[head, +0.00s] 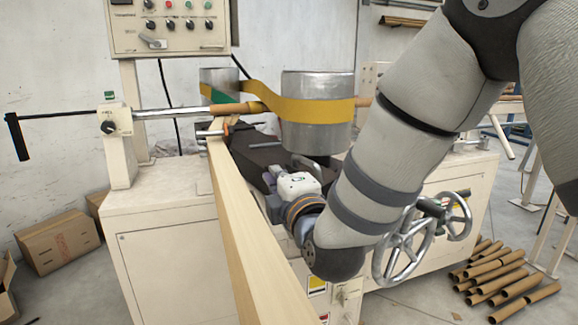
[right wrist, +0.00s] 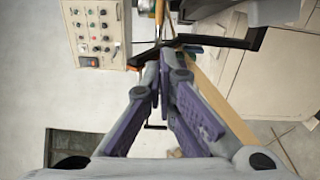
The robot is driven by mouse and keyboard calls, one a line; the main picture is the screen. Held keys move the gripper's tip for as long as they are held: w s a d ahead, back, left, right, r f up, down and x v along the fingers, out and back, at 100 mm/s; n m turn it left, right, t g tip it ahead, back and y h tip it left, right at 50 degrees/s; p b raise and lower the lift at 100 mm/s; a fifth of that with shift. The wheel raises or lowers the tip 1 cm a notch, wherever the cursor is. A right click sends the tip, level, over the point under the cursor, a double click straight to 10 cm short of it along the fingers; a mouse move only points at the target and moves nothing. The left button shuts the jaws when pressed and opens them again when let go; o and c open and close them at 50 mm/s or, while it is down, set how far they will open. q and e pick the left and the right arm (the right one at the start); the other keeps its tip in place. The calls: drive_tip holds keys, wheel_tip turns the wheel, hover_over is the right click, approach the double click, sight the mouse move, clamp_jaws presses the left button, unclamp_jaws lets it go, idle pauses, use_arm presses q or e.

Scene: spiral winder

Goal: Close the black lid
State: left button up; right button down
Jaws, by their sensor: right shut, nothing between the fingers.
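A dark, nearly black flat part (head: 250,140), which looks like the black lid, sits on top of the cream machine behind a pale wooden board. My arm and the steel drum cover part of it, and I cannot tell how far open it is. In the right wrist view a black angled edge (right wrist: 228,42) lies just beyond the fingers; it may be the same part. My right gripper (right wrist: 163,62) is shut and empty, its fingertips close to that edge; contact cannot be told. In the head view its fingers are mostly hidden by my wrist. My left gripper is not in view.
A steel drum (head: 318,135) with a yellow belt (head: 300,108) stands above the work area. The long wooden board (head: 245,220) runs toward me beside my wrist. Handwheels (head: 403,245) are at the right. A control panel (head: 168,27) is at the upper left.

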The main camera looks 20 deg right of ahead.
drive_tip(key=w+d, duration=0.3)
drive_tip(key=shift+w+d+r, duration=0.15)
drive_tip(key=shift+w+d, duration=0.15)
drive_tip(key=shift+w, duration=0.05)
